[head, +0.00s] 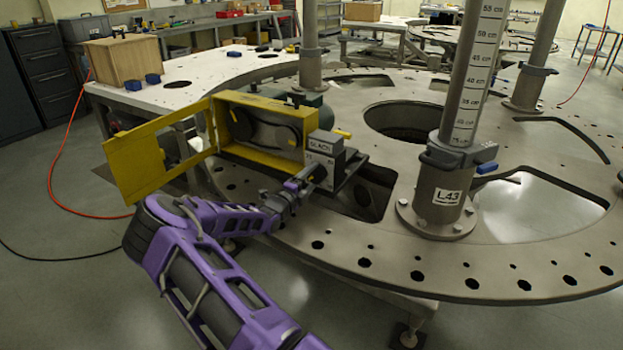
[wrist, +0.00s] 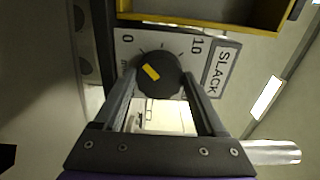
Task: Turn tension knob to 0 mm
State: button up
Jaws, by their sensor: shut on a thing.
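The tension knob (wrist: 160,75) is a dark round dial with a yellow pointer mark in the wrist view. It sits on a pale scale plate (wrist: 126,52) with 0 at the upper left and 10 at the upper right, beside a SLACK label (wrist: 219,70). The yellow mark slants toward the upper left, on the side of the 0; I cannot tell whether it lines up exactly. My gripper (wrist: 158,88) is shut on the knob, one finger on each side. In the head view my gripper (head: 314,176) reaches the grey box (head: 326,150) labelled SLACK, and the knob is hidden.
A yellow belt housing (head: 262,121) adjoins the box, its yellow door (head: 147,165) open to the left near my arm. A post marked L43 (head: 440,195) stands to the right on the large turret plate (head: 470,265), which has many holes and cutouts.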

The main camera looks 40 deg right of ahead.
jog(key=shift+w, duration=0.1)
dwell(0.4)
jog(key=o, duration=1.3)
jog(key=v, duration=1.7)
jog(key=shift+a, duration=0.2)
